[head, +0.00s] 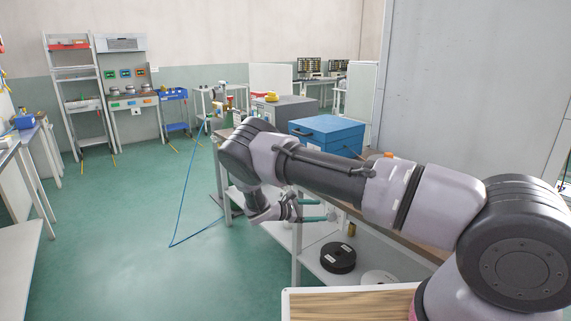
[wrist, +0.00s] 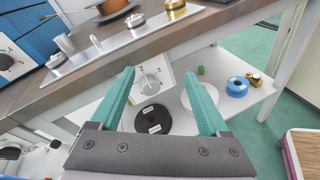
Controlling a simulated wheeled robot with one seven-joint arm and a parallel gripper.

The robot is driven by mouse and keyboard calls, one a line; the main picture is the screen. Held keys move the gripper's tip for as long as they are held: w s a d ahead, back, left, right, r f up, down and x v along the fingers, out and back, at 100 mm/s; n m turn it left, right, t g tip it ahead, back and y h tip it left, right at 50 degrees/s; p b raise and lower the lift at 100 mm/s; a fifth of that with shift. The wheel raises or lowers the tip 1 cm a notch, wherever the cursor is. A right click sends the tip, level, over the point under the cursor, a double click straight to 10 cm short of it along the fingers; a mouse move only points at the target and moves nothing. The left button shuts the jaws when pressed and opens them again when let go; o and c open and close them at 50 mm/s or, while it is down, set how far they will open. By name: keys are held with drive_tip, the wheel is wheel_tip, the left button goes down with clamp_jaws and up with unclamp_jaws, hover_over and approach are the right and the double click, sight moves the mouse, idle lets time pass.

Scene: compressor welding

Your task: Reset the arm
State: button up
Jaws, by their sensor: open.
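My arm reaches across the right half of the head view, from the lower right toward the middle. My gripper (head: 318,212) hangs at its end near the front of the workbench. In the wrist view my gripper (wrist: 162,98) shows two green fingers spread apart with nothing between them. The fingers point toward the bench edge and the lower shelf, with a black spool (wrist: 153,119) and a white panel with a dial (wrist: 150,80) beyond them.
The workbench (wrist: 40,100) carries a metal plate with several round parts. A blue box (head: 326,134) stands on it. The lower shelf (head: 318,250) holds spools, including a blue one (wrist: 237,87). A wooden-topped surface (head: 345,305) is close in front. Green floor (head: 110,240) at left is mostly clear.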

drive_tip(key=s+d+r+m+g+y, duration=0.25)
drive_tip(key=s+r+m+y, duration=0.2)
drive_tip(key=r, duration=0.65)
drive_tip(key=s+d+r+m+g+y, duration=0.1)
drive_tip(key=s+d+r+m+y, duration=0.3)
drive_tip(key=r, duration=0.7)
drive_tip(key=s+d+r+m+g+y, duration=0.25)
drive_tip(key=d+r+m, duration=0.2)
drive_tip(key=r, duration=0.55)
drive_tip(key=s+r+m+t+y, duration=0.2)
drive_tip(key=s+r+m+t, duration=0.1)
drive_tip(key=s+r, duration=0.5)
drive_tip(key=s+r+m+t+y, duration=0.3)
drive_tip(key=s+r, duration=0.5)
drive_tip(key=s, duration=0.7)
drive_tip(key=m+t, duration=0.1)
drive_tip(key=m, duration=0.1)
drive_tip(key=shift+d+m+t, duration=0.3)
drive_tip(key=shift+d, duration=0.05)
